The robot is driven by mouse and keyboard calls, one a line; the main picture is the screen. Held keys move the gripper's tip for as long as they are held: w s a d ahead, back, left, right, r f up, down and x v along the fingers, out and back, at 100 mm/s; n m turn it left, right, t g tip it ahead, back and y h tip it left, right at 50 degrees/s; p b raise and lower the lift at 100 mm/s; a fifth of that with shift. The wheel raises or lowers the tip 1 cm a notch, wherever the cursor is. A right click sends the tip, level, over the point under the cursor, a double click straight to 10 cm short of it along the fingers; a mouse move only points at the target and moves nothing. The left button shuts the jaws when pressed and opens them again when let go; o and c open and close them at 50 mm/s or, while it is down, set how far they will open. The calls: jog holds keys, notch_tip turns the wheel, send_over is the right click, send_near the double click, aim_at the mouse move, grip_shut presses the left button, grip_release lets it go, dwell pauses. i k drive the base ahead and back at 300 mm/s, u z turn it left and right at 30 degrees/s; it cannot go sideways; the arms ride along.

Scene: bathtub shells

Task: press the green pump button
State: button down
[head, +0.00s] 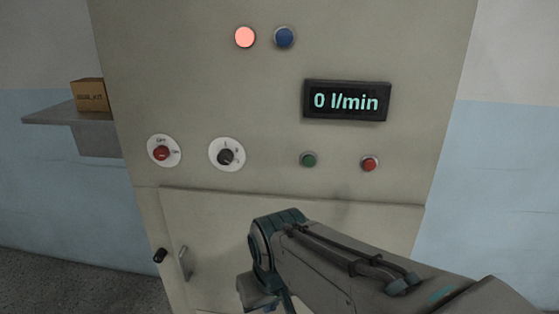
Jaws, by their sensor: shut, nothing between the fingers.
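The green pump button (309,160) is a small round button on the beige control panel (270,80), below the display and left of a red button. It is in plain sight with nothing touching it. My arm comes in from the lower right and bends down at a joint below the button, in front of the panel. My gripper's fingers are not visible; the arm's end runs out of the bottom of the picture.
The display (346,101) reads 0 l/min. The red button (370,164), black selector knob (226,156) and red rotary switch (162,152) flank the green button. The red lamp (245,37) looks lit, the blue lamp (284,37) dark. A box (90,95) sits on a shelf (60,119).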

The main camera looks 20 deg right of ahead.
aim_at(309, 161)
jog(key=k, duration=1.35)
jog(key=z, duration=0.05)
jog(key=i, duration=0.95)
jog(key=z, duration=0.4)
